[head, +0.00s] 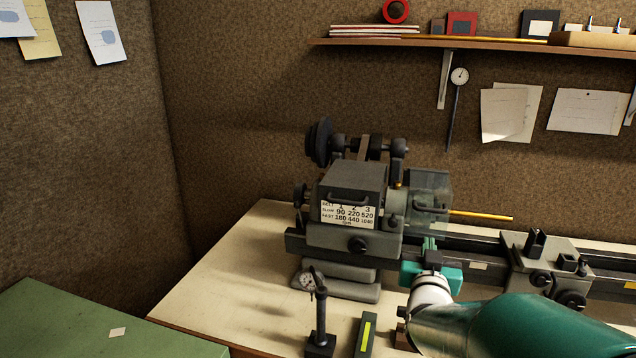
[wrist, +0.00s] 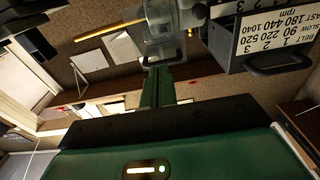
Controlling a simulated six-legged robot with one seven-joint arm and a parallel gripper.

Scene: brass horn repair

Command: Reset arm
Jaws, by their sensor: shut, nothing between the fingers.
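My gripper (head: 430,245) is in front of the lathe, just right of its headstock (head: 352,240). In the wrist view my gripper (wrist: 158,88) has its two green fingers together with nothing between them. The fingers point toward the lathe's clear chuck guard (head: 430,188), which shows also in the wrist view (wrist: 165,20). I cannot tell the exact gap between the fingertips and the lathe. A thin brass rod (head: 482,216) sticks out to the right from the guard.
A dial indicator on a stand (head: 321,315) and a dark bar with a yellow strip (head: 366,338) are on the bench (head: 225,275) left of my arm. The lathe carriage (head: 545,262) is to the right. A green surface (head: 70,325) is at lower left. A shelf (head: 400,42) hangs above.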

